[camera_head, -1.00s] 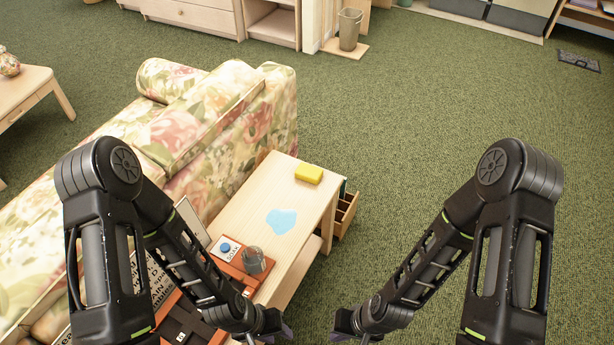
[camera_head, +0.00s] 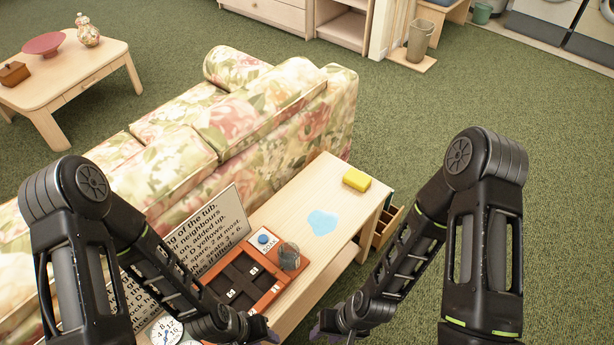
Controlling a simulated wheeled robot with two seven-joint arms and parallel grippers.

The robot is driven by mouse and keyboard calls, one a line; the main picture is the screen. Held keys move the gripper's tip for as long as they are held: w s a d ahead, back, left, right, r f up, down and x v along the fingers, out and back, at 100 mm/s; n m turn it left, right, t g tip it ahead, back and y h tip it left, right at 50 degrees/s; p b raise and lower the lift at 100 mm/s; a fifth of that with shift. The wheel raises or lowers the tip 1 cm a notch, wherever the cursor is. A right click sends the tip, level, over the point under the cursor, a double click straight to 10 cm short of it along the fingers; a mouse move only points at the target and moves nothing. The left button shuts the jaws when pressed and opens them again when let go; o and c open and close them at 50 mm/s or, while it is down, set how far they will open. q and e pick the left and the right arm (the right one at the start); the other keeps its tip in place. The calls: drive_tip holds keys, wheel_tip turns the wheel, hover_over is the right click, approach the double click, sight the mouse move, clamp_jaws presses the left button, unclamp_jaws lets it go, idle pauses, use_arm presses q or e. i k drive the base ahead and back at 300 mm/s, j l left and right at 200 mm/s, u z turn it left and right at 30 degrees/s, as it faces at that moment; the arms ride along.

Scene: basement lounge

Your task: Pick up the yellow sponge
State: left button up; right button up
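The yellow sponge (camera_head: 357,180) lies on the far right end of the light wooden table (camera_head: 326,190), behind the sofa. A pale blue puddle-like patch (camera_head: 322,223) is on the tabletop nearer to me. My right gripper (camera_head: 322,330) is low at the bottom of the view, well short of the sponge, and its fingers are only partly visible. My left gripper (camera_head: 268,336) is at the bottom edge, also apart from the sponge, with its fingertips mostly cut off. Nothing can be seen held in either one.
A brown board (camera_head: 247,279), a grey cup (camera_head: 289,257), a printed sign (camera_head: 215,235) and a clock face (camera_head: 167,332) are on the table's near part. The floral sofa (camera_head: 270,105) borders the table's left side. An open drawer (camera_head: 388,226) juts out at right.

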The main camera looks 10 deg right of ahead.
sight(356, 179)
drive_tip(key=i+l+u, duration=0.1)
drive_tip(key=l+u, duration=0.15)
drive_tip(key=u, duration=0.2)
drive_tip(key=l+u, duration=0.55)
drive_tip(key=u, duration=0.3)
drive_tip(key=l+u, duration=0.3)
drive_tip(key=u, duration=0.15)
drive_tip(key=k+l+u, duration=0.1)
drive_tip(key=l+u, duration=0.15)
drive_tip(key=u, duration=0.15)
drive_tip(key=k+l+u, duration=0.2)
drive_tip(key=k+l, duration=0.2)
drive_tip(key=l, duration=0.3)
drive_tip(key=k+l+u, duration=0.2)
drive_tip(key=k+l, duration=0.3)
drive_tip(key=l, duration=0.2)
drive_tip(key=k+l+u, duration=0.15)
drive_tip(key=k+l, duration=0.35)
drive_tip(key=l, duration=0.2)
drive_tip(key=i, duration=0.4)
